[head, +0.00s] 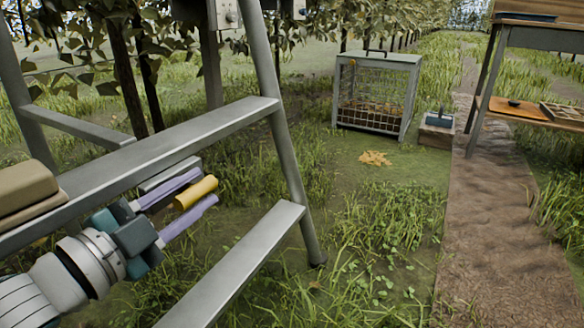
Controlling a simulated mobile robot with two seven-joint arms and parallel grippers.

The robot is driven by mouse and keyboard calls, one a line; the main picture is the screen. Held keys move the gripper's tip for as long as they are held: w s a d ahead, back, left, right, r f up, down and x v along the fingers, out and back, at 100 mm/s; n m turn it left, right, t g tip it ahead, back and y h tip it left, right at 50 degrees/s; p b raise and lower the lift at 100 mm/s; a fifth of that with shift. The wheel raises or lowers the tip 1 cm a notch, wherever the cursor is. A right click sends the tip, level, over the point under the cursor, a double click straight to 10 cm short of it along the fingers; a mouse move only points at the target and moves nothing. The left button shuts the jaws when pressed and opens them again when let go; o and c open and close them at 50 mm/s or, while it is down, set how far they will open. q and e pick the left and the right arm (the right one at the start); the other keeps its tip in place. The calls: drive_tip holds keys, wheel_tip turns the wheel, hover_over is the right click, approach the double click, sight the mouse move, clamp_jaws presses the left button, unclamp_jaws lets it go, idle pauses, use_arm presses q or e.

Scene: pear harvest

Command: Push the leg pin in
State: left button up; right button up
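A grey ladder (170,138) with wide steps and slanted legs fills the left and middle of the head view. A short yellow cylinder (196,192), probably the leg pin's grip, shows below the upper step. My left gripper (205,187) reaches in from the lower left. Its two purple fingers are spread, one above and one below the yellow cylinder, with narrow gaps showing. I cannot tell how deep the cylinder lies between them. A grey bar (170,173) shows just above the upper finger. How far the pin is in cannot be seen. My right gripper is not in view.
The lower step (240,265) lies below and right of the gripper. A tan object (25,190) rests at the upper step's left end. A wire cage (376,95), a small box (437,130) and a table (540,105) stand farther back. A dirt path (490,220) runs along the right.

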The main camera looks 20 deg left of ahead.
use_arm(q)
drive_tip(key=o, duration=0.3)
drive_tip(key=shift+a+f, duration=0.2)
drive_tip(key=shift+f, duration=0.05)
drive_tip(key=shift+r, duration=0.1)
drive_tip(key=shift+s+r, duration=0.1)
drive_tip(key=shift+s, duration=0.15)
drive_tip(key=s+p, duration=0.1)
drive_tip(key=s, duration=0.2)
drive_tip(key=s+p, duration=0.1)
drive_tip(key=s, duration=0.2)
drive_tip(key=s+a+p, duration=0.1)
drive_tip(key=s, duration=0.2)
drive_tip(key=shift+s, duration=0.3)
